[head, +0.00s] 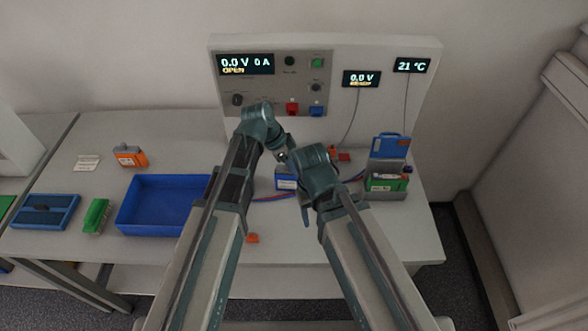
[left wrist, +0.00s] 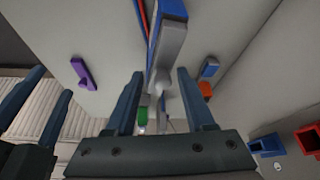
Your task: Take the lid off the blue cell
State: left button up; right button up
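The blue cell (head: 286,183), with a pale label, stands in the middle of the table, partly hidden behind my arms. In the left wrist view a blue and grey body (left wrist: 170,45), which seems to be this cell, lies ahead of and between my left fingers. My left gripper (left wrist: 160,85) is open, with a finger on either side and gaps showing. In the head view my left gripper (head: 282,156) is small and partly hidden. My right gripper (left wrist: 35,98) shows at the left of the wrist view with its fingers apart. I cannot make out the lid's edge.
A blue tray (head: 165,204) stands left. The cycler panel (head: 277,88) stands behind, its display reading OPEN. A green cell (head: 388,184) sits right in a grey holder, near a blue item (head: 389,146). Red and blue leads (head: 268,198) cross the table. A purple piece (left wrist: 82,72) lies nearby.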

pick_arm(q)
grip_shut()
jog(key=shift+r, duration=0.15)
dwell(0.5)
